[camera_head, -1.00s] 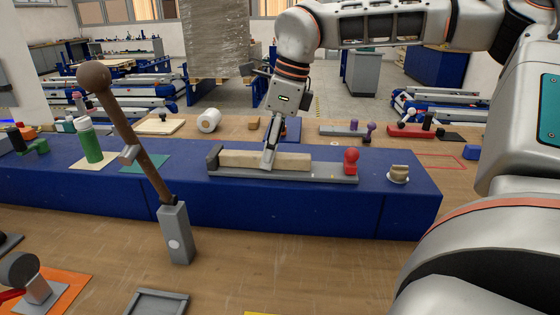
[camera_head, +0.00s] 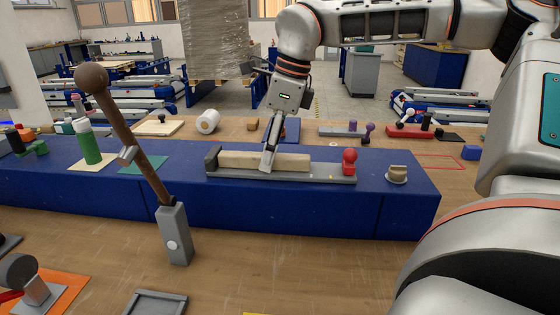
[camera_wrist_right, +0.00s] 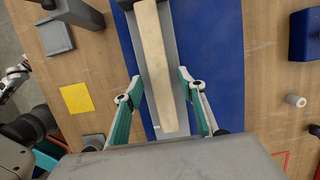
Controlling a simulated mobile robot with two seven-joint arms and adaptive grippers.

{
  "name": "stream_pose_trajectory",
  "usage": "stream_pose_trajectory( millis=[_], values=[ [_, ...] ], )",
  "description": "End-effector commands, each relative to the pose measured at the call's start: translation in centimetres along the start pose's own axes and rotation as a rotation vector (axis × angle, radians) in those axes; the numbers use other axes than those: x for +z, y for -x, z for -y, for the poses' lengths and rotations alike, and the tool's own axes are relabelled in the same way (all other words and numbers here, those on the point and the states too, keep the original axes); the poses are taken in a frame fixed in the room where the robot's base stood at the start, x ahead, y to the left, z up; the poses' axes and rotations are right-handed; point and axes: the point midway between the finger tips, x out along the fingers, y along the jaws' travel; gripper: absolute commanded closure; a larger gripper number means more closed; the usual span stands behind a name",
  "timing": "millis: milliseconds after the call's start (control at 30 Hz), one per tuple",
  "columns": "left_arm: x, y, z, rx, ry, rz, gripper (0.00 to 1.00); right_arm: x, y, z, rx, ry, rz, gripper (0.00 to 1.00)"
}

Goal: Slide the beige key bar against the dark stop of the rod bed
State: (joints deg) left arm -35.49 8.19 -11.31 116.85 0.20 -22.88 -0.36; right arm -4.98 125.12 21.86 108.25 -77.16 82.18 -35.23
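The beige key bar (camera_head: 290,161) lies lengthwise in the grey rod bed (camera_head: 320,178) on the blue bench; it also shows in the wrist view (camera_wrist_right: 157,65). The dark stop (camera_head: 212,159) stands at the bed's left end. The bar's left end is close to it; I cannot tell whether they touch. My right gripper (camera_head: 267,166) points down at the bar's middle. In the wrist view its fingers (camera_wrist_right: 160,76) are spread on either side of the bar, with a gap on each side. My left gripper is in neither view.
A red knob (camera_head: 349,161) stands at the bed's right end. A tall brown lever (camera_head: 130,130) with a ball top rises in front left of the bed. A green-and-white bottle (camera_head: 90,145) stands far left.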

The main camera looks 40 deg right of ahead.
Motion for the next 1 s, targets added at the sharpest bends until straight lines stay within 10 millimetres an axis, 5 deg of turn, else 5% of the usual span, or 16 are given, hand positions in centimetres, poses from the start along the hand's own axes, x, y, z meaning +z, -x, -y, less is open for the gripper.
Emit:
stream_pose_trajectory(
  millis=[500, 1000],
  values=[
    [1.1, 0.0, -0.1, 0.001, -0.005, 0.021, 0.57, -0.1, 6.4, 0.1, 0.000, -0.002, -0.002, 0.60],
    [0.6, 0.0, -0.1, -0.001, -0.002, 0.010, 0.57, -0.1, 7.4, 0.0, 0.002, 0.000, -0.002, 0.60]
  ],
)
